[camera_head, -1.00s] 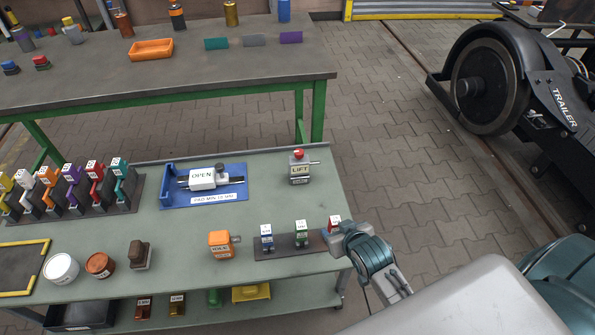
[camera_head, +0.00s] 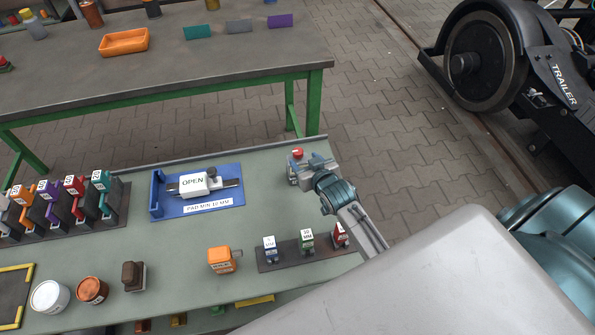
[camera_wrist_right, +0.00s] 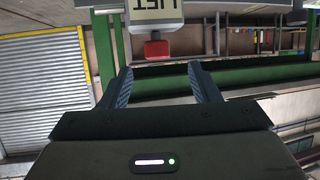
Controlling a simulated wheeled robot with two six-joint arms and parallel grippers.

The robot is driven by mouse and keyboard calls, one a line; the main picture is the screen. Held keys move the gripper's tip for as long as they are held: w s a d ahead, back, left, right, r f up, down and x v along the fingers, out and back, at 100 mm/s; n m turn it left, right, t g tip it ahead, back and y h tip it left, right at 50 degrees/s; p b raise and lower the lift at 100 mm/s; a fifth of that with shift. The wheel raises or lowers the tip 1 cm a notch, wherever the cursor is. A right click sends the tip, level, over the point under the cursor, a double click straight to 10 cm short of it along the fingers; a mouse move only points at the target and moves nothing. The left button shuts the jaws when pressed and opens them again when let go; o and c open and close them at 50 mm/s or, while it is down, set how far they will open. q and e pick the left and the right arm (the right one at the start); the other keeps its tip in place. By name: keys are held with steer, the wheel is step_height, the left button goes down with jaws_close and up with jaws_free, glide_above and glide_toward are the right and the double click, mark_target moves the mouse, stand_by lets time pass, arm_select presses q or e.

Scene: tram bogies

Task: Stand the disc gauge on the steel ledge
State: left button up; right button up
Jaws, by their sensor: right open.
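My right gripper (camera_head: 306,168) is open at the right end of the green-grey bench. It is at a small box with a red button on top (camera_head: 297,153), partly hidden by the gripper. In the right wrist view the box (camera_wrist_right: 152,10) reads LIFT, upside down, ahead of the open fingers (camera_wrist_right: 160,74), which hold nothing. No object is plainly marked as the disc gauge. I cannot tell whether this strip is the steel ledge. My left gripper is out of view.
A blue tray (camera_head: 155,205) holds a caliper-like tool marked OPEN. An orange block (camera_head: 221,260), a brown stamp-like piece (camera_head: 133,276) and two round tins stand in front. Several coloured clamps stand at left. Bare bench top lies between tray and dark strip.

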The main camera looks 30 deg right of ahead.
mark_target(300, 154)
steer(key=x, duration=0.6)
steer(key=shift+s+d+f+p, duration=0.15)
steer(key=shift+d+f+p, duration=0.05)
steer(key=shift+p, duration=0.15)
jaws_close()
stand_by(1.0)
steer(key=shift+r, duration=0.15)
